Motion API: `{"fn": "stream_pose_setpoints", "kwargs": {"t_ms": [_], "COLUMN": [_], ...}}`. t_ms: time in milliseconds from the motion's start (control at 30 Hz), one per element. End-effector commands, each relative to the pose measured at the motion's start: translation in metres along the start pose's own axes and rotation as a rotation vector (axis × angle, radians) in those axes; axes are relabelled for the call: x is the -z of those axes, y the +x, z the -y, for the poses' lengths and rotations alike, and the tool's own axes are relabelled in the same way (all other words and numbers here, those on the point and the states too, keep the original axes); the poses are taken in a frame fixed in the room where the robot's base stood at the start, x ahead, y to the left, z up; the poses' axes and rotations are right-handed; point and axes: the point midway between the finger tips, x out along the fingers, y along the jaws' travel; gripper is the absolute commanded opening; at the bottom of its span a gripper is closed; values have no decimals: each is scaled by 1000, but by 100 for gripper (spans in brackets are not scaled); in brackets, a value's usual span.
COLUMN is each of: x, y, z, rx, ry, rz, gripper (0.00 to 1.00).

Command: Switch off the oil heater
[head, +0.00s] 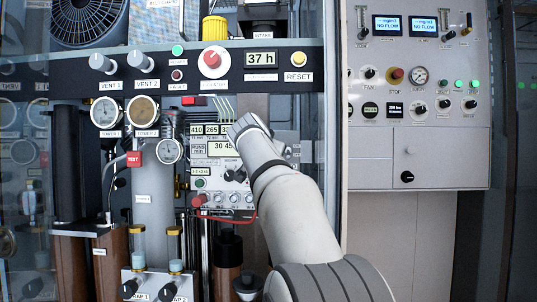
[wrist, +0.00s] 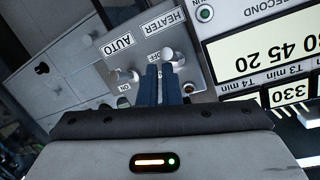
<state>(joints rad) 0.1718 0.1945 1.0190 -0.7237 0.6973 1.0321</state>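In the wrist view, the heater switch plate (wrist: 146,52) is a tilted grey metal plate. Its labels read HEATER, AUTO, OFF and ON, and appear turned round. One light switch part (wrist: 170,56) stands beside my fingertips near OFF. Another small silver one (wrist: 124,75) sits left of the fingers, between AUTO and ON. My gripper (wrist: 161,70) has two dark blue fingers side by side, with almost no gap. They reach over the plate's lower part; contact cannot be told. In the head view, my arm and gripper (head: 247,125) cover much of the plate's area.
A display panel (head: 210,148) with timer readings lies just left of my gripper. A control cabinet (head: 420,90) stands to the right. A glass edge lies between cabinet and panel.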

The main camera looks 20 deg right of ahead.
Motion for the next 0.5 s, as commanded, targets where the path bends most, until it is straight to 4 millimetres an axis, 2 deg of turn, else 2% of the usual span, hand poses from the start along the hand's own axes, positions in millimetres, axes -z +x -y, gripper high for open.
{"fn": "stream_pose_setpoints", "kwargs": {"t_ms": [33, 500], "x": [-19, -22], "y": [8, 10], "z": [-2, -2], "rx": [-13, -12], "ry": [-6, -7], "rz": [32, 35], "gripper": [0, 0]}}
